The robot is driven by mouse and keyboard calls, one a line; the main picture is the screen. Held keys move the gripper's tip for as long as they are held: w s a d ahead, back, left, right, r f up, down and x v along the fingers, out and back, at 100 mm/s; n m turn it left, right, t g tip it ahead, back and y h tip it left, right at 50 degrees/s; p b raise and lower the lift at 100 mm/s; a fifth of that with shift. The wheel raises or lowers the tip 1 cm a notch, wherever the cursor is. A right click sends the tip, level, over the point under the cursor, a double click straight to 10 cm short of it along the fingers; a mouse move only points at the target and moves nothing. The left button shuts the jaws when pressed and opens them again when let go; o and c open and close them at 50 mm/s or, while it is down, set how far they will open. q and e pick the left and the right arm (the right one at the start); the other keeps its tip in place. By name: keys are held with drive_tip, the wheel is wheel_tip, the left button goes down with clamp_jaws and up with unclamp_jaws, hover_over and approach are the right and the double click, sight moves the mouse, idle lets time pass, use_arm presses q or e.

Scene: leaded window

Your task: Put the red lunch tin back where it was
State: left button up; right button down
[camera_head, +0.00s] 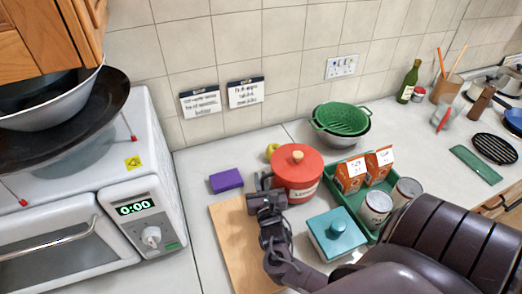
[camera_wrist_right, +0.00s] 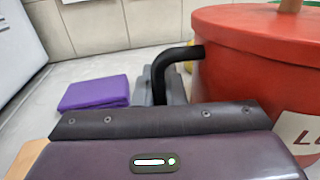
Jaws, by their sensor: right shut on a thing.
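The red lunch tin (camera_head: 300,184) is round, with a red lid, a wooden knob and a pale label on its front. It stands upright near the middle of the head view; I cannot tell whether its base touches the counter. My right gripper (camera_head: 265,194) is at the tin's left side, shut on its black side handle. In the right wrist view the tin (camera_wrist_right: 255,75) fills the right side, and its black handle (camera_wrist_right: 160,70) runs down behind the near finger. My left gripper is not in view.
A wooden board (camera_head: 232,240) lies left of my gripper, with a purple block (camera_head: 227,181) behind it. A teal box (camera_head: 334,235) and a green tray (camera_head: 352,203) with cartons and cans are to the right. A green colander (camera_head: 343,118) is behind; a microwave (camera_head: 100,215) is left.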

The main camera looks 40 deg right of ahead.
drive_tip(key=shift+f, duration=0.15)
drive_tip(key=c, duration=1.5)
unclamp_jaws()
drive_tip(key=shift+f, duration=0.1)
drive_tip(key=shift+r, duration=0.4)
drive_tip(key=b+v, duration=0.2)
drive_tip(key=v, duration=0.9)
drive_tip(key=shift+f, duration=0.1)
drive_tip(key=shift+s+a, duration=0.2)
drive_tip(key=shift+s, duration=0.3)
